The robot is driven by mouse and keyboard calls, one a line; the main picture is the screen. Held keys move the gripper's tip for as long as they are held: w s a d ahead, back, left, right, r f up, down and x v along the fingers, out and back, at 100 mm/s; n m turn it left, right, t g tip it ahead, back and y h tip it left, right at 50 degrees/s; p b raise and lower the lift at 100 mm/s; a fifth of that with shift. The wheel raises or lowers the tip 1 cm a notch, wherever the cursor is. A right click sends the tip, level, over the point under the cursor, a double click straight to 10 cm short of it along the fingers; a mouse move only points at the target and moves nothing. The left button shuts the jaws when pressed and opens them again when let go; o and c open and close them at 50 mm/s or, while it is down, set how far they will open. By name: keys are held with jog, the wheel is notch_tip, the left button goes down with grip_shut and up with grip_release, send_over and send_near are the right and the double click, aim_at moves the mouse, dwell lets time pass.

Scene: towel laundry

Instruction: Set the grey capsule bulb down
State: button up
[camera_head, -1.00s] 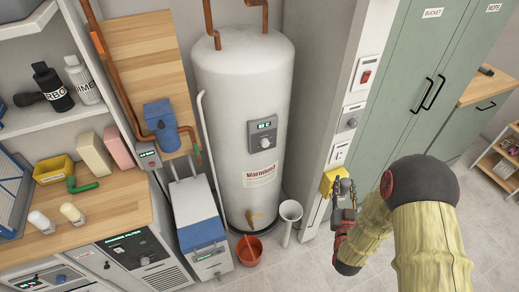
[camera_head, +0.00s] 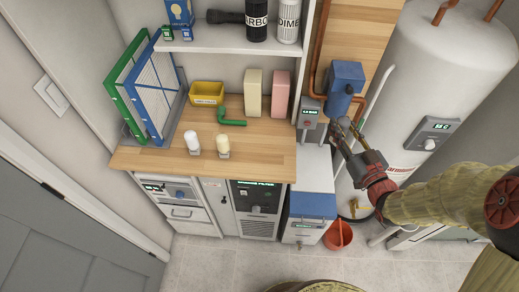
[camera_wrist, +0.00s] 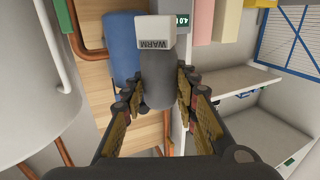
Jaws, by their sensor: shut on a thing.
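My gripper (camera_head: 347,132) is in front of the wall between the worktop and the boiler. In the wrist view, my gripper (camera_wrist: 156,92) is shut on the grey capsule bulb (camera_wrist: 158,82), with a finger on each side of its grey body. Its pale block-shaped end, marked "WARM" (camera_wrist: 156,32), points away from my palm. I cannot make the bulb out clearly in the head view. A white capsule bulb (camera_head: 192,141) and a cream capsule bulb (camera_head: 223,144) stand upright side by side on the wooden worktop (camera_head: 258,152), well left of my gripper.
A yellow bin (camera_head: 207,93), green elbow pipe (camera_head: 231,119), cream box (camera_head: 252,92) and pink box (camera_head: 280,93) sit at the worktop's back. Framed filters (camera_head: 155,88) lean left. A blue box (camera_head: 344,80) and copper pipes are near my gripper. The worktop's front right is clear.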

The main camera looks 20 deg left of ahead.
jog(key=s+a+r+n+g+y+b, duration=0.2)
jog(key=s+a+n+g+y, duration=0.15)
jog(key=s, duration=0.35)
jog(key=s+a+r+n+g+y+b, duration=0.1)
jog(key=s+a+n+g+y, duration=0.3)
jog(key=s, duration=0.3)
jog(key=m+h+b, duration=0.1)
jog(key=h+b, duration=0.1)
jog(key=b, duration=0.4)
send_over(275, 158)
notch_tip(275, 158, down, 9)
jog(key=shift+w+f+y+b, duration=0.2)
jog(key=shift+f+b, duration=0.45)
jog(key=shift+f, duration=1)
jog(key=shift+s, duration=0.1)
jog(key=shift+f, duration=0.2)
jog(key=o, duration=1.2)
jog(key=shift+c, duration=0.2)
